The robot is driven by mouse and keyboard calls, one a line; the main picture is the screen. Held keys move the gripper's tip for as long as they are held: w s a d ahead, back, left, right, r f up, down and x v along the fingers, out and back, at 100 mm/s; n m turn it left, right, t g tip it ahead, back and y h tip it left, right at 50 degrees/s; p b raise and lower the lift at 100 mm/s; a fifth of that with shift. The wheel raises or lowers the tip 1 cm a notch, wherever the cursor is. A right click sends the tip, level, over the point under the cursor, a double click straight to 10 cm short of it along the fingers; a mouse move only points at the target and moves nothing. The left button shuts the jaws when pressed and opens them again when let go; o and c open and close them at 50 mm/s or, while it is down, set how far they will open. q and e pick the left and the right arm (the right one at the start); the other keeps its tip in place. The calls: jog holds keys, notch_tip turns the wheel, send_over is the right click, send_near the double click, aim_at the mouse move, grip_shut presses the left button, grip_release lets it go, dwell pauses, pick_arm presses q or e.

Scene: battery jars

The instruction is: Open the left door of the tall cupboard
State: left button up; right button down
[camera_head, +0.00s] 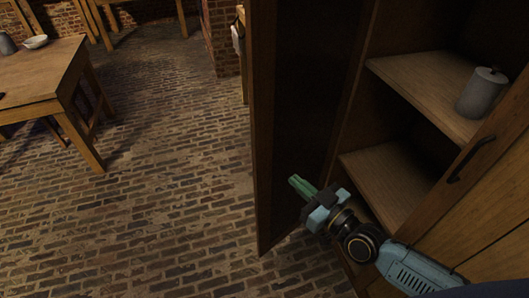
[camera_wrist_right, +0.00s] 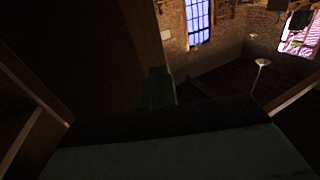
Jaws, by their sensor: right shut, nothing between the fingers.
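The tall cupboard (camera_head: 400,165) stands on the right in the head view, with shelves showing inside. Its left door (camera_head: 300,90) stands wide open, swung out towards the left, with its dark inner face visible. My right gripper (camera_head: 298,184) has green fingers, shut and empty. It appears in front of the inner side of the open door; whether it touches the door I cannot tell. In the dark right wrist view the shut green fingers (camera_wrist_right: 158,88) show beside a brown wooden edge. The door's outer handle is hidden. My left gripper is not in view.
The cupboard's right door (camera_head: 490,215) appears closed, with a dark handle (camera_head: 471,158). A grey lidded jar (camera_head: 481,93) stands on the upper shelf. A wooden table (camera_head: 45,70) with a white bowl (camera_head: 36,42) is at far left. The brick floor (camera_head: 170,190) between is clear.

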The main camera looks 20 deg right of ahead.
aim_at(257, 147)
jog(key=b+x, duration=0.1)
jog(key=x, duration=1.1)
jog(key=shift+w, duration=0.2)
jog(key=shift+w+a, duration=0.2)
jog(key=shift+w, duration=0.2)
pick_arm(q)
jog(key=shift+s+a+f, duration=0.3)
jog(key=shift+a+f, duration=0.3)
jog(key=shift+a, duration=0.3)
pick_arm(e)
jog(key=shift+w, duration=0.1)
